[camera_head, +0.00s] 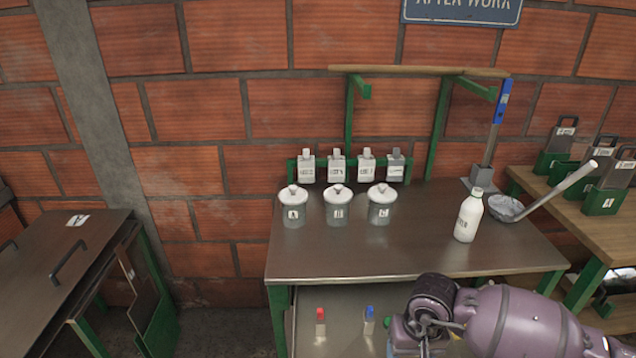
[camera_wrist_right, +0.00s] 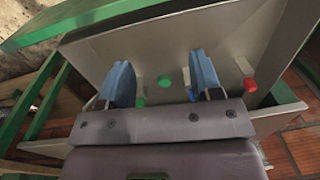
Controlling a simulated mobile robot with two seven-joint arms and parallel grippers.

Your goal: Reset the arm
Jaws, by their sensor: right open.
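My right arm (camera_head: 515,320) is purple and comes in at the lower right of the head view, in front of the bench's lower part. In the right wrist view my right gripper (camera_wrist_right: 162,80) has two blue fingers set wide apart, with nothing held between them. A grey metal panel lies beyond the fingers. I cannot tell whether the fingers touch the panel. My left gripper is not in view.
A metal bench (camera_head: 350,250) holds three lidded jars (camera_head: 338,210), a white bottle (camera_head: 468,217) and a ladle (camera_head: 507,208). Red-topped (camera_head: 320,320) and blue-topped (camera_head: 369,318) items stand below. A dark cabinet (camera_head: 50,265) is at left, a wooden table (camera_head: 545,190) at right.

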